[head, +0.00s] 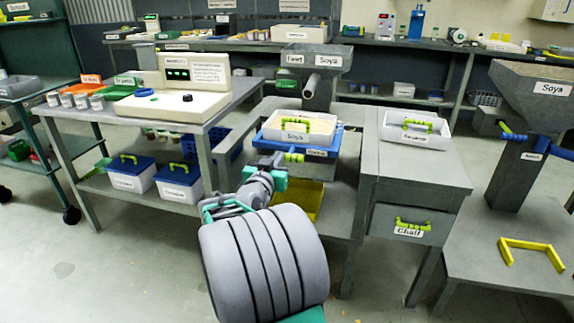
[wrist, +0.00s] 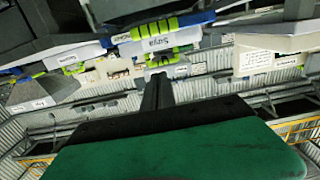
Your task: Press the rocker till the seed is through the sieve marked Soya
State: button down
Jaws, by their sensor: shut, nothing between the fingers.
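The white sieve tray marked Soya (head: 270,134), with a yellow-green handle, sits on a blue frame under the Soya hopper (head: 323,76) in the head view. Its marked front also shows in the wrist view (wrist: 160,42). Below it a blue bar with a green end (head: 293,157) sticks out beside a small label, which looks like the rocker. My gripper (head: 272,161) is shut and empty, close in front of this bar. Whether they touch cannot be told. In the wrist view my dark fingers (wrist: 157,92) point toward the tray.
A yellow bin (head: 308,200) stands below the sieve. To the right are a white tray with a green handle (head: 414,133) and a Chaff drawer (head: 409,224). A bench with a meter (head: 175,100) stands left.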

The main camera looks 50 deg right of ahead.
jog(key=w+d+f+b, duration=0.1)
jog(key=d, duration=0.2)
jog(key=w+d+f+b, duration=0.1)
jog(key=w+d+f, duration=0.1)
jog(key=d, duration=0.1)
jog(key=w+d+f+b, duration=0.1)
jog(key=d, duration=0.2)
jog(key=shift+w+d+f, duration=0.15)
jog(key=shift+d+f, duration=0.1)
jog(key=shift+d, duration=0.15)
jog(key=b, duration=0.2)
send_near(287, 154)
jog(key=v, duration=0.4)
jog(key=shift+s+d+f, duration=0.1)
jog(key=shift+s+d, duration=0.05)
jog(key=shift+s, duration=0.25)
dwell(0.5)
dwell(0.4)
